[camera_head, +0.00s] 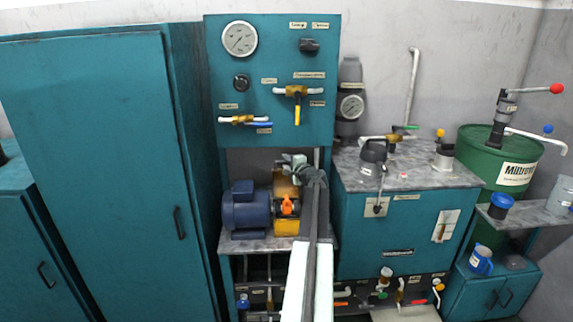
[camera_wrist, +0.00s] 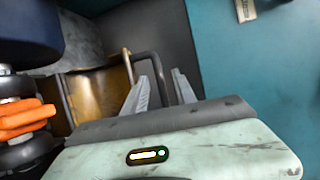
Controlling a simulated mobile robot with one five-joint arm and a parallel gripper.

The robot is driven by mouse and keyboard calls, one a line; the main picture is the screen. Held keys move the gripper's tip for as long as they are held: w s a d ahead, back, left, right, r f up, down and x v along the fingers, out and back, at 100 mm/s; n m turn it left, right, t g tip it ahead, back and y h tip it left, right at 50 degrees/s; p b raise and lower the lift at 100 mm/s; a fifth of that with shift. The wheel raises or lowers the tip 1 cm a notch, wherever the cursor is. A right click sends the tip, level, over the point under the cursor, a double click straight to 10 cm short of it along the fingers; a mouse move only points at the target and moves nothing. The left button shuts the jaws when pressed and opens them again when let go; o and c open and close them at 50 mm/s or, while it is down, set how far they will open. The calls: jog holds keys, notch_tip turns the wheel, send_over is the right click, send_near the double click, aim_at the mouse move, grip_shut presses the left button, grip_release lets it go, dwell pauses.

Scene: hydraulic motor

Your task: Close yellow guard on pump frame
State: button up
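The yellow guard (camera_head: 285,186) stands on the pump frame, next to the blue motor (camera_head: 247,208). An orange coupling (camera_head: 288,206) shows uncovered in front of it. In the wrist view the guard (camera_wrist: 93,92) is a worn yellow panel left of my fingers, with a dark bent bar (camera_wrist: 153,66) at its right edge. My gripper (camera_head: 305,174) is at the right of the guard in the head view. In the wrist view my gripper (camera_wrist: 160,75) is open, its two grey fingers apart with the bar between or just behind them. Contact cannot be told.
The orange coupling (camera_wrist: 25,119) is close at the left of the wrist view. A teal gauge panel (camera_head: 271,60) rises above the frame. A teal tank cabinet (camera_head: 400,232) stands right, a tall teal cabinet (camera_head: 90,150) left.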

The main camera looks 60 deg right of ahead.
jog(key=shift+w+d+f, duration=0.1)
jog(key=shift+w+d, duration=0.25)
jog(key=shift+w, duration=0.25)
jog(key=shift+c, duration=0.3)
grip_shut()
jog(key=shift+s, duration=0.15)
dwell(0.6)
